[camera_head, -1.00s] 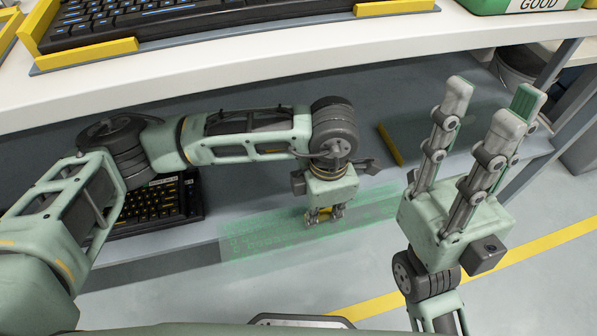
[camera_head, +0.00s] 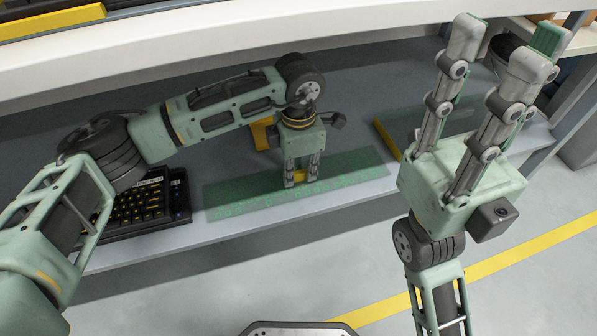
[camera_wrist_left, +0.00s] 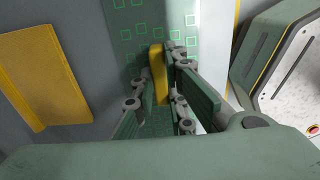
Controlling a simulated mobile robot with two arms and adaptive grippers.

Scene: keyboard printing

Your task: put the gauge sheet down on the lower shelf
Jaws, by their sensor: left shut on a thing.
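The gauge sheet (camera_head: 240,198) is a long, thin, see-through green strip with printed marks and a yellow grip (camera_head: 300,176) in its middle. It lies level over the front part of the lower shelf (camera_head: 215,232); I cannot tell whether it touches the shelf. My left gripper (camera_head: 301,183) points down and is shut on the yellow grip. The left wrist view shows the grip (camera_wrist_left: 157,72) between the fingers, with the sheet's green squares (camera_wrist_left: 140,22) beyond. My right gripper (camera_head: 505,42) points up, fingers apart and empty, right of the shelf sheet.
A black keyboard (camera_head: 143,208) is on the shelf left of the sheet. A yellow block (camera_head: 263,134) stands behind my left gripper, and a yellow bar (camera_head: 387,139) lies to the right. The white worktop (camera_head: 200,52) overhangs the shelf. A shelf post (camera_head: 560,100) stands at right.

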